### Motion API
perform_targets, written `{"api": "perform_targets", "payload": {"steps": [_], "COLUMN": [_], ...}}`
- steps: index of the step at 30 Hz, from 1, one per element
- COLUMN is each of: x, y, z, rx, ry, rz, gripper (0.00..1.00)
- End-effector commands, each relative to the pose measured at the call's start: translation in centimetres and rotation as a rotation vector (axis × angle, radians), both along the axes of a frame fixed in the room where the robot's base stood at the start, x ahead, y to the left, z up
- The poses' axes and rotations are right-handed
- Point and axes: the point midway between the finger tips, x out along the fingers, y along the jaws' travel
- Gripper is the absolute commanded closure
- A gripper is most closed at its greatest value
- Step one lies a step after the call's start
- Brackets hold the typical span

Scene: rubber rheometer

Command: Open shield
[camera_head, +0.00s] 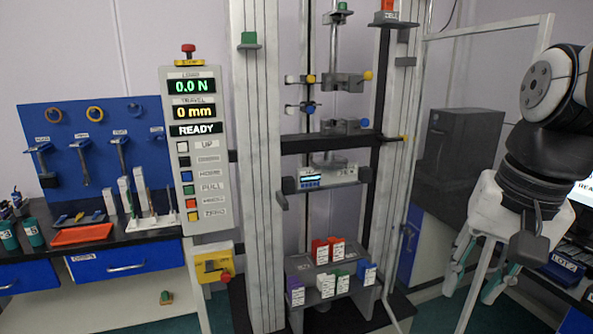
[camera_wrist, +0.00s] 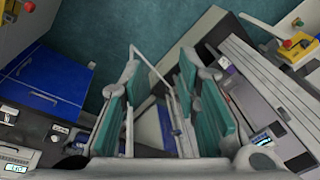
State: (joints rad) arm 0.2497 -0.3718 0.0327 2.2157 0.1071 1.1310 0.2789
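The shield (camera_head: 490,28) is a clear panel in a pale frame on the right side of the test machine. In the head view it stands swung outward at an angle, and the machine's front is uncovered. My gripper (camera_head: 473,289) is at the lower right, its fingers spread and pointing down. The shield's outer upright bar passes between the fingers in that view; whether it touches them I cannot tell. In the wrist view my gripper (camera_wrist: 150,78) has its teal pads wide apart, with a pale bar (camera_wrist: 150,66) showing between and beyond them.
The test machine's column (camera_head: 258,180) and control panel (camera_head: 196,150) stand at the centre. A stepped rack (camera_head: 318,300) with several coloured boxes sits in its base. A dark cabinet (camera_head: 458,155) is behind the shield. A bench with blue drawers (camera_head: 125,263) is at the left.

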Motion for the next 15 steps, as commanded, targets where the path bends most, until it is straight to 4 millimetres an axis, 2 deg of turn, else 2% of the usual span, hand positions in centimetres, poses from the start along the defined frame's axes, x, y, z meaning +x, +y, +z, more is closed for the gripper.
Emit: {"api": "perform_targets", "payload": {"steps": [1,6,12,15], "x": [-1.6,-5.2,-7.4,-7.6], "y": [0.9,2.5,3.3,3.3], "z": [0.1,-0.7,-1.7,-1.9], "rx": [-0.033,-0.134,-0.204,-0.220], "ry": [-0.039,-0.153,-0.230,-0.238], "rz": [0.077,0.315,0.477,0.509], "gripper": [0.70,0.70,0.70,0.93]}}
